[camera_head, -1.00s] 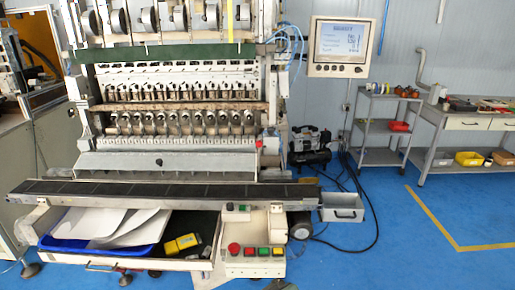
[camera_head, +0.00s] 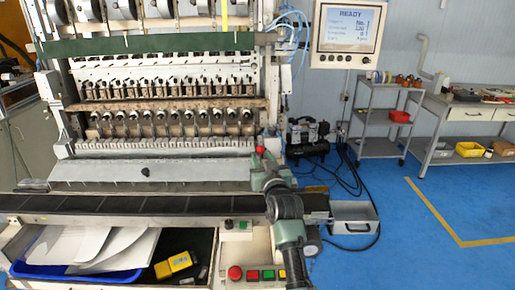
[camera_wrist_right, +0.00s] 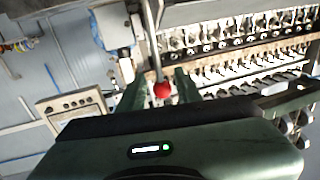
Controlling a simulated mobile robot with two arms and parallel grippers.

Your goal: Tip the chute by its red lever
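The red lever's knob (camera_head: 261,149) stands at the right end of the chute (camera_head: 190,171), a long grey sloped tray below the row of spindles. My right gripper (camera_head: 262,160) reaches up from the front right and is at the lever, with the knob just above its fingertips in the head view. In the right wrist view the red knob (camera_wrist_right: 162,90) appears between the two dark green fingers (camera_wrist_right: 160,88), with small gaps on both sides. The fingers look open; contact with the lever cannot be made out. My left gripper is not in view.
A dark conveyor belt (camera_head: 130,204) runs in front of the chute. Below it are an open drawer with papers (camera_head: 90,243) and a button panel (camera_head: 257,274). A grey metal box (camera_head: 353,218) sits at the belt's right end. Blue floor (camera_head: 400,240) is free at right.

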